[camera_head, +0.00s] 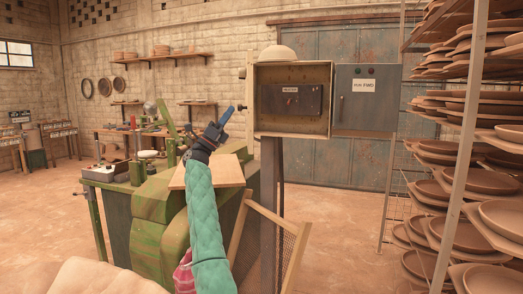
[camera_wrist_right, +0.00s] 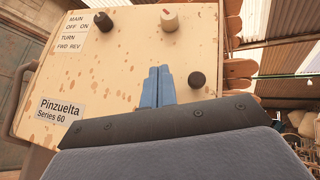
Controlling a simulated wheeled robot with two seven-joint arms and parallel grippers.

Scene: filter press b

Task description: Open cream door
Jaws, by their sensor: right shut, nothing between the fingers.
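In the right wrist view the speckled cream panel (camera_wrist_right: 120,70) fills much of the picture, with knobs, a switch label and a "Pinzuelta Series 60" plate (camera_wrist_right: 62,109). My right gripper (camera_head: 229,113) is left of the door, its blue fingers (camera_wrist_right: 157,75) together and empty, pointing toward the panel between the knobs. I cannot tell whether the fingertips touch it. My left gripper is not in view.
Inside the box is a dark panel (camera_head: 298,101). A grey door (camera_head: 366,110) stands open at the box's right. A green bench and machine (camera_head: 150,215) lie left. A wooden frame (camera_head: 290,245) stands below. A rack of plates (camera_head: 470,240) is right.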

